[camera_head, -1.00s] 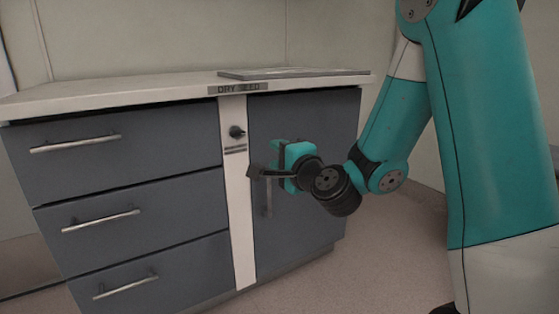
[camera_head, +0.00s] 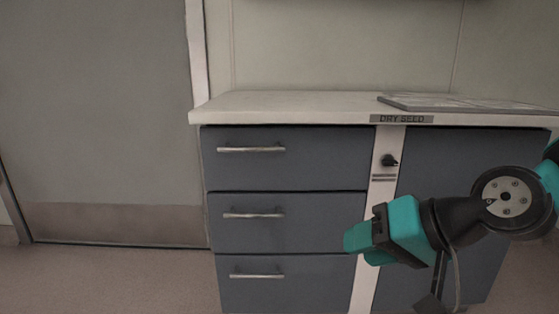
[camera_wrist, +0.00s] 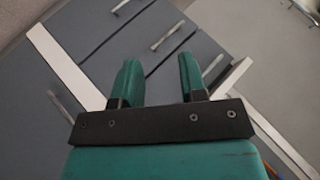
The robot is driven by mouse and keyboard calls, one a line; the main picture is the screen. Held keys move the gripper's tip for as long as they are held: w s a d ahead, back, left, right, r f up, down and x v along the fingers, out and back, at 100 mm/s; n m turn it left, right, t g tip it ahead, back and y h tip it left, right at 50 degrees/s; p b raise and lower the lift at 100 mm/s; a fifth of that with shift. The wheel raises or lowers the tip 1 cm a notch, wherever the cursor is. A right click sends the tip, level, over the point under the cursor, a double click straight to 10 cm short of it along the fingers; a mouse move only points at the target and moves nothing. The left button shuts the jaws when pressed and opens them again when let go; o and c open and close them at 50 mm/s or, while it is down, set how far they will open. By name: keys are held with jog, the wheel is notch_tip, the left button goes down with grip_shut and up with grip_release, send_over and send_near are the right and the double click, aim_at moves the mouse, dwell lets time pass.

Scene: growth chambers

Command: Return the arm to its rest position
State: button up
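My gripper (camera_head: 362,238) is teal and black and shows at the lower right in the head view, in front of the cabinet's light vertical strip. In the wrist view its two teal fingers (camera_wrist: 157,80) stand apart with nothing between them. The fingers point toward the grey drawer fronts. My arm reaches in from the right edge of the head view, bent at a round black joint.
A grey cabinet (camera_head: 290,222) has three closed drawers on the left, a "DRY SEED" label (camera_head: 402,119), a black knob (camera_head: 388,160) and a door at right. A flat panel (camera_head: 470,103) lies on its white top (camera_head: 290,106). A grey door (camera_head: 100,110) stands left; floor (camera_head: 110,275) there is clear.

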jog(key=s+d+r+n+g+h+p, duration=0.2)
jog(key=s+n+g+h, duration=0.35)
jog(key=s, duration=0.75)
notch_tip(320, 180, up, 37)
jog(key=n+y+p, duration=0.1)
jog(key=p, duration=3.6)
jog(key=shift+d+r+n, duration=0.15)
jog(key=shift+n, duration=0.2)
jog(key=shift+g+y, duration=0.25)
